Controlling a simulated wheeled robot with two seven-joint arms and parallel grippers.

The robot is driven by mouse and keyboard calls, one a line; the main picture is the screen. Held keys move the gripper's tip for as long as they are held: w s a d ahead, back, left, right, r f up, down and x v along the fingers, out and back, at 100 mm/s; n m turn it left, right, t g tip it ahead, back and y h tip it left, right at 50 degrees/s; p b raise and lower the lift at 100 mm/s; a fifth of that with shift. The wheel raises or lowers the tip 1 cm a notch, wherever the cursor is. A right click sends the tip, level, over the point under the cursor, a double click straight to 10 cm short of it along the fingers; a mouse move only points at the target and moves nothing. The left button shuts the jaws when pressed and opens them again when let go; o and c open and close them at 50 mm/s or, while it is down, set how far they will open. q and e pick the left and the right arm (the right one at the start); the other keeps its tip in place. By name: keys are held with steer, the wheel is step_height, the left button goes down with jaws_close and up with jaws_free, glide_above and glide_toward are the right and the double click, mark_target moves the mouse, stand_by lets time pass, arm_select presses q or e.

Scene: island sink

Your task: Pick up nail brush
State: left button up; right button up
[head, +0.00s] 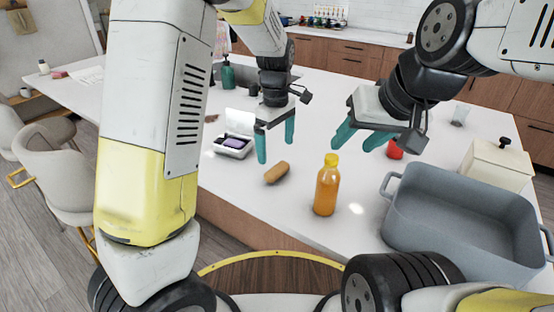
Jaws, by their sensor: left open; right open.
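A small brown oblong object (277,172), which looks like the nail brush, lies on the white countertop (225,190) near its front edge. Its bristles cannot be made out. My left gripper (275,148) is open and empty, with its teal fingers pointing down. In the picture its fingertips are just above and behind the brown object, apart from it. My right gripper (360,141) is open and empty, further right, above the counter behind the orange bottle.
An orange bottle with a yellow cap (327,186) stands right of the brown object. A grey-blue roasting pan (455,218) and a cream box (497,164) are at the right. A red item (395,150) sits behind the bottle.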

mark_target(277, 169)
arm_select(q)
step_height(277, 169, down, 8)
steer(key=shift+s+d+r, duration=0.15)
steer(key=c, duration=1.2)
step_height(277, 169, up, 10)
steer(key=shift+r, duration=0.1)
steer(key=o, duration=0.8)
steer(key=c, duration=0.6)
steer(key=shift+c, duration=0.2)
